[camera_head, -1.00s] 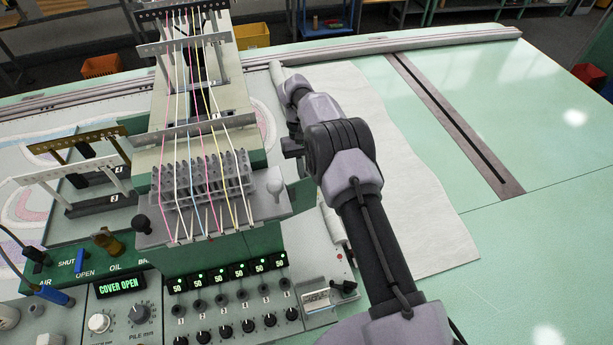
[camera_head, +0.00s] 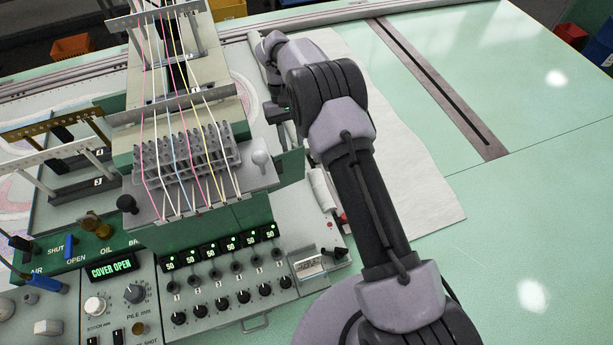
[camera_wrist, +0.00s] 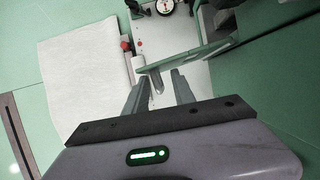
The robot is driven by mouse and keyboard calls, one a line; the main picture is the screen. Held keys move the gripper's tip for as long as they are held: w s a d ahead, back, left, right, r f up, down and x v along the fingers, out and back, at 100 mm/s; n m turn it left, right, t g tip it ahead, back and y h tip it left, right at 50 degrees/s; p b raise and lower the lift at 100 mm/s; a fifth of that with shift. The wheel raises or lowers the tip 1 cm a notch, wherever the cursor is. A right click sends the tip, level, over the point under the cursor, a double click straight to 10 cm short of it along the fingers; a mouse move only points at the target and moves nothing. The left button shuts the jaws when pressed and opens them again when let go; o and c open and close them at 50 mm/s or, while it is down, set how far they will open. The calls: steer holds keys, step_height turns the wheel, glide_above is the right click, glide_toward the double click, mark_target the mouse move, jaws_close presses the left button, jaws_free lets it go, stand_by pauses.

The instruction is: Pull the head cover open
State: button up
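The tufting head (camera_head: 195,110) with several coloured yarns stands left of my arm, and its display (camera_head: 110,268) reads "COVER OPEN". In the wrist view a green panel (camera_wrist: 190,62), which looks like the head cover, stands out at an angle from the machine. My gripper (camera_wrist: 158,82) is at the panel's near left end, its two fingers apart. A small pale grey piece, perhaps a handle, shows between the fingers; I cannot tell whether they touch it.
The control panel (camera_head: 225,290) with knobs and lit readouts lies in front of the head. A white cloth (camera_head: 410,170) lies on the green table right of it, beside a dark slotted rail (camera_head: 440,90). The table's right side is clear.

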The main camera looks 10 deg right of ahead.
steer(key=s+d+b, duration=0.1)
steer(key=s+d, duration=0.1)
steer(key=s, duration=1.1)
steer(key=shift+r, duration=0.4)
steer(key=shift+o, duration=0.4)
steer(key=shift+s+d+f+b, duration=0.1)
steer(key=shift+s+b, duration=0.2)
steer(key=shift+s, duration=0.15)
steer(key=r+p, duration=0.1)
steer(key=d+r+p, duration=0.1)
steer(key=r, duration=0.1)
steer(key=w+r+p, duration=0.1)
steer(key=shift+d+r, duration=0.25)
steer(key=shift+r, duration=0.05)
steer(key=shift+c, duration=0.4)
steer(key=w+d+r+p, duration=0.1)
steer(key=d+r+p, duration=0.1)
steer(key=r+p, duration=0.5)
steer(key=w+d+r+p, duration=0.1)
steer(key=d+r+p, duration=0.2)
steer(key=r+p, duration=0.4)
steer(key=shift+d+r, duration=0.35)
steer(key=shift+r, duration=0.2)
steer(key=shift+w, duration=0.1)
